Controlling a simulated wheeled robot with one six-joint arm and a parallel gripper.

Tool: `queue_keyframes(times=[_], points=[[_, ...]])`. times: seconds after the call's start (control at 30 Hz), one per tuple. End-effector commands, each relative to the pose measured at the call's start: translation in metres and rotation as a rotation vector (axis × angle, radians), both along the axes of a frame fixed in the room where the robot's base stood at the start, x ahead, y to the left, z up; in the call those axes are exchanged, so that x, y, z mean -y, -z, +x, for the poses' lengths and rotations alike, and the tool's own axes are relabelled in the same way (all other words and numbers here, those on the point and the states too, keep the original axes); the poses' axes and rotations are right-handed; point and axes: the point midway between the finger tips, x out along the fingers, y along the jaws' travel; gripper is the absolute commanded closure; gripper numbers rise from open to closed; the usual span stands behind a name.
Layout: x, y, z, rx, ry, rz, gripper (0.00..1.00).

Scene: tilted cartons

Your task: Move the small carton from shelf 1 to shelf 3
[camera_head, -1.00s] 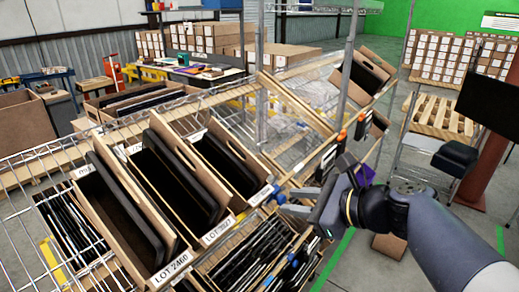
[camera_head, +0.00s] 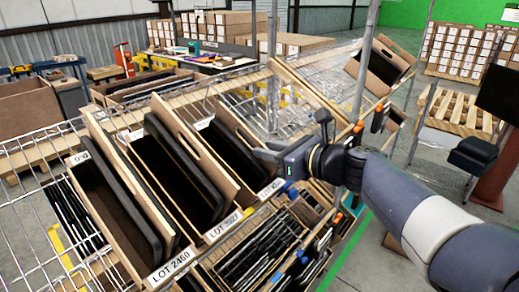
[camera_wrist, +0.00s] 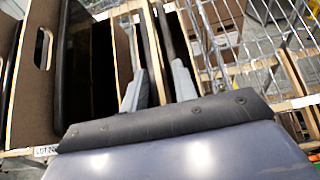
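Tilted cartons stand side by side on the wire shelf (camera_head: 30,165). They are a carton labelled LOT 2460 (camera_head: 172,268), a carton marked LOT 2027 (camera_head: 222,228) and a smaller-looking carton (camera_head: 268,190) on the right. They hold dark panels. No label names the small carton or the shelf numbers. My gripper (camera_head: 262,158) is at the upper right edge of the right carton. In the wrist view my gripper (camera_wrist: 158,88) has its two fingers apart, with a thin upright carton wall (camera_wrist: 151,50) seen between or just beyond them. I cannot tell whether they touch it.
A lower level holds thin dark items (camera_head: 265,250) in rows. A metal post (camera_head: 365,60) rises behind my arm. Another tilted carton (camera_head: 380,65) stands on the shelf at the upper right. A long wooden rail (camera_head: 310,92) slants near my gripper. Clear plastic lies on the wire shelf behind.

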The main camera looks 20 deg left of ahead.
Motion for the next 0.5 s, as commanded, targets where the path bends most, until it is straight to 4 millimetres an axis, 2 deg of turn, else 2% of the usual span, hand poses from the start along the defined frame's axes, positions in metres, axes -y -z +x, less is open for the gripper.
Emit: queue_keyframes(times=[0.2,0.5], points=[[-0.014,0.003,0.005,0.001,-0.001,0.000,0.73],[-0.016,0.003,0.007,0.001,0.001,0.000,0.73]])
